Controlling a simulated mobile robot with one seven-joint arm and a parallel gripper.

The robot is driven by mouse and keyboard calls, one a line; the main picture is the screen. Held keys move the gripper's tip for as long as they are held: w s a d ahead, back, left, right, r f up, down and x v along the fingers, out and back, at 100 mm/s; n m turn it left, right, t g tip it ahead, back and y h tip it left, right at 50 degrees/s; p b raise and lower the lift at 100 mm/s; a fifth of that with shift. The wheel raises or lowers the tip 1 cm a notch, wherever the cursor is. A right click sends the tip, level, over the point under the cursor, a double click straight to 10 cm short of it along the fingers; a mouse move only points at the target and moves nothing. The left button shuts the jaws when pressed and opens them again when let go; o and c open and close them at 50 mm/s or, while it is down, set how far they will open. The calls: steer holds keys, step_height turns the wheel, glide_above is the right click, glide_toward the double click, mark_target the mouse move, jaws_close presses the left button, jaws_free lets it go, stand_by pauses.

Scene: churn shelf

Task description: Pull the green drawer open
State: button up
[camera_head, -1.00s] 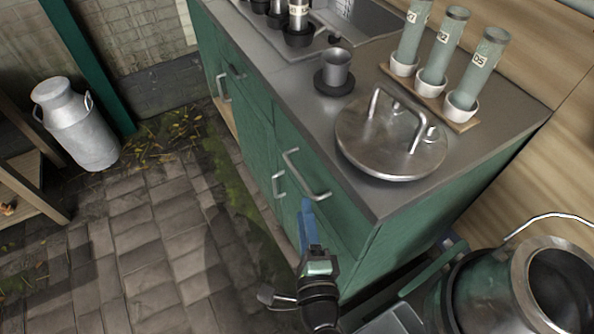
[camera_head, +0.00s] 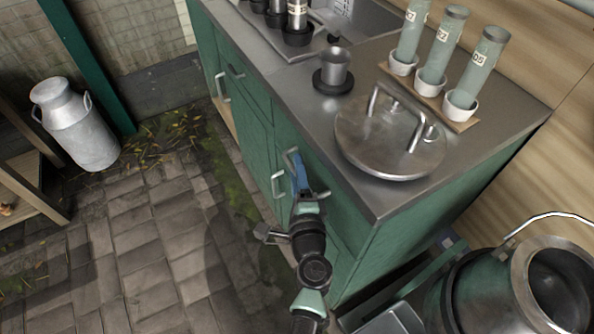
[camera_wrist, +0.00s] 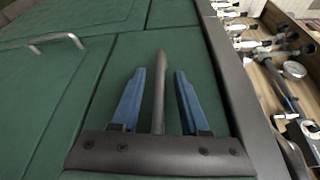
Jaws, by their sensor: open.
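The green drawer (camera_head: 345,218) is the upper front of the green cabinet, below the metal counter, and looks flush with it. Its grey bar handle (camera_head: 322,194) is partly hidden behind my gripper (camera_head: 298,170) in the head view. In the wrist view the handle (camera_wrist: 160,95) runs lengthwise between the two blue fingers of my gripper (camera_wrist: 160,75). The fingers are open, one on each side of the bar, with a visible gap on both sides. The drawer front (camera_wrist: 112,92) lies behind them.
A cabinet door with its own handle (camera_head: 278,184) is beside the drawer. A round metal lid (camera_head: 385,150), a cup (camera_head: 335,70) and labelled tubes (camera_head: 470,70) stand on the counter. A large metal can (camera_head: 500,290) is at lower right.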

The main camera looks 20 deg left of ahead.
jaws_close()
stand_by(1.3)
